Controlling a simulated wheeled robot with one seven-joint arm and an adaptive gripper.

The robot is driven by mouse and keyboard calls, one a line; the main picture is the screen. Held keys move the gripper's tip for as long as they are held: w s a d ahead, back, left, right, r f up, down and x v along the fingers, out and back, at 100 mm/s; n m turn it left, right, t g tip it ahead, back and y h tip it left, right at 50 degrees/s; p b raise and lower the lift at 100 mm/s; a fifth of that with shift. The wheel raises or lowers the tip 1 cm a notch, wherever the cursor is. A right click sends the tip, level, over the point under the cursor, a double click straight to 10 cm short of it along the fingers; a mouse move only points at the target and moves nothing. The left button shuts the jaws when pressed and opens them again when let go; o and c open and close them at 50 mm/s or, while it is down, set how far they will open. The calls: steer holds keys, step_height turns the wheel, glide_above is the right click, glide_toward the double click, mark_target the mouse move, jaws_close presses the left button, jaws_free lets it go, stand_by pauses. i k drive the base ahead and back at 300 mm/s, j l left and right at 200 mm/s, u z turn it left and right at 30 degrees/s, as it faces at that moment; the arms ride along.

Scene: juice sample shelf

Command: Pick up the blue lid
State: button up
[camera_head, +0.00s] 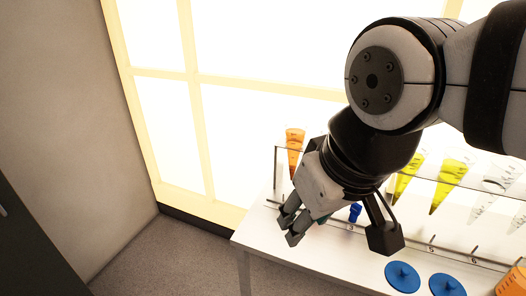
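Two flat, round blue lids, each with a small knob, lie on the white table; the left blue lid (402,277) and the right blue lid (447,286) are side by side near the front edge. A small blue piece (355,212) shows farther back beneath my arm, partly hidden. My gripper (340,237) hangs over the table left of and behind the two lids, not touching them. Its fingers look spread apart, and I see nothing held between them. My wrist hides part of the table behind.
The white table (262,226) carries a clear rack with numbered places. An orange cone tube (294,150) stands at left, yellow tubes (447,183) and clear ones (498,190) at right. An orange container (513,282) sits at the lower right corner. Bright window panels stand behind.

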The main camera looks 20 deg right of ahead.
mark_target(400, 275)
steer(key=z, duration=1.35)
steer(key=k+l+z, duration=0.1)
steer(key=l, duration=0.25)
steer(key=k+l+z, duration=0.1)
steer(key=k+l, duration=0.15)
steer(key=l, duration=0.1)
